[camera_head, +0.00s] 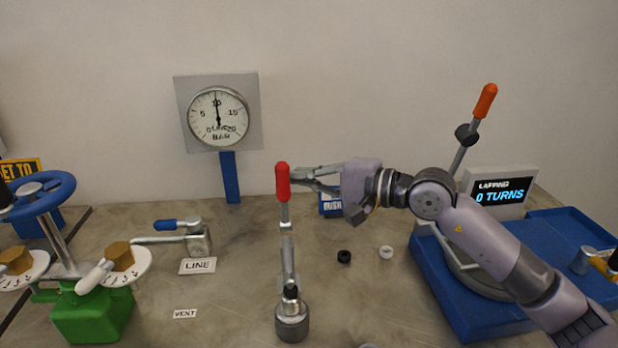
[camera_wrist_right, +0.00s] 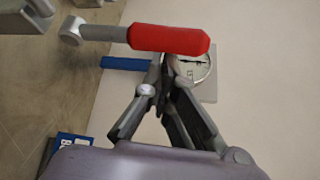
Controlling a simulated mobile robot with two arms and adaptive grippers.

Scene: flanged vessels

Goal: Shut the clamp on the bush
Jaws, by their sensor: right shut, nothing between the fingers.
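The clamp (camera_head: 288,250) stands in the middle of the bench, its lever upright with a red grip (camera_head: 283,182) on top. Its lower end sits at a round metal fitting (camera_head: 292,322), probably the bush. My right gripper (camera_head: 297,176) is shut and empty, its fingertips right beside the red grip on its right in the head view. In the right wrist view the red grip (camera_wrist_right: 170,39) lies across the view beyond the closed fingertips (camera_wrist_right: 158,72). Whether they touch it I cannot tell. My left gripper is not in view.
A blue-handled valve (camera_head: 198,240) and a green stand (camera_head: 92,310) are at left. A small black ring (camera_head: 344,257) and white ring (camera_head: 386,252) lie right of the clamp. A blue lapping machine (camera_head: 440,285) stands at right.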

